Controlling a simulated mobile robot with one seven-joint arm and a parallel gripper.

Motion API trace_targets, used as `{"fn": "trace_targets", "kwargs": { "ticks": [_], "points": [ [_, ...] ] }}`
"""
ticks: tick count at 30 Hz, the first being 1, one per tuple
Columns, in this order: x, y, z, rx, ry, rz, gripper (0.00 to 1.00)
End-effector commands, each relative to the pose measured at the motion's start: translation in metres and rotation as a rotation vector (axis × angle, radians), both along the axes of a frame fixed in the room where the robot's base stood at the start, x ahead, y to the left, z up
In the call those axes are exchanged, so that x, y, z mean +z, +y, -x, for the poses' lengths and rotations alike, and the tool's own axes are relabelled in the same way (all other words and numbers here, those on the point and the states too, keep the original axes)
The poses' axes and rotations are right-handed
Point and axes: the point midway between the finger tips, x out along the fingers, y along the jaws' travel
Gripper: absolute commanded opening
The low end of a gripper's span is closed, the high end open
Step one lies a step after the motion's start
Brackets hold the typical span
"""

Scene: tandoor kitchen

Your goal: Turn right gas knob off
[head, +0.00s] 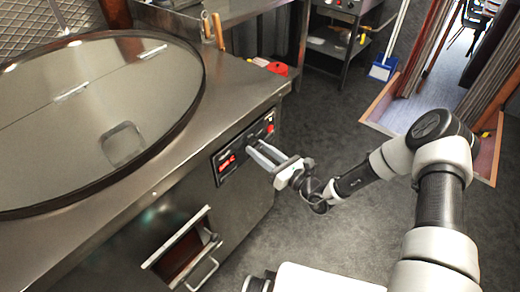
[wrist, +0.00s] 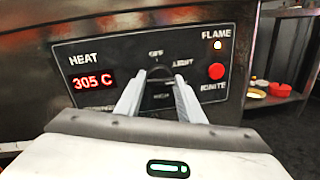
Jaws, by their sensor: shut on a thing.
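The control panel (head: 228,160) is on the front of the steel counter, at its right end. In the wrist view the black panel (wrist: 120,50) shows HEAT with a red 305 C display (wrist: 93,82), a lit FLAME light (wrist: 218,45) and a red IGNITE button (wrist: 216,71). The dark gas knob (wrist: 160,73) sits between the OFF and LIGHT marks and a lower mark. My gripper (head: 254,153) reaches the panel from the right; in the wrist view its two fingers (wrist: 160,84) are shut on the knob, one on each side. The fingers partly hide the knob and the lower label.
A large round tandoor lid or griddle (head: 100,100) covers the counter top. A red object (head: 277,69) lies at the counter corner. Floor to the right is free near my arm.

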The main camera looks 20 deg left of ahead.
Motion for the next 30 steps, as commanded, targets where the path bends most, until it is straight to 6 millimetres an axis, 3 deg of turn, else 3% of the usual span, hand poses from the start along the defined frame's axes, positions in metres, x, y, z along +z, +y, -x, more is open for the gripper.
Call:
{"fn": "trace_targets", "kwargs": {
  "ticks": [30],
  "points": [
    [-0.0028,0.0001,0.0002,0.007,-0.891,0.368,0.12]
  ]
}}
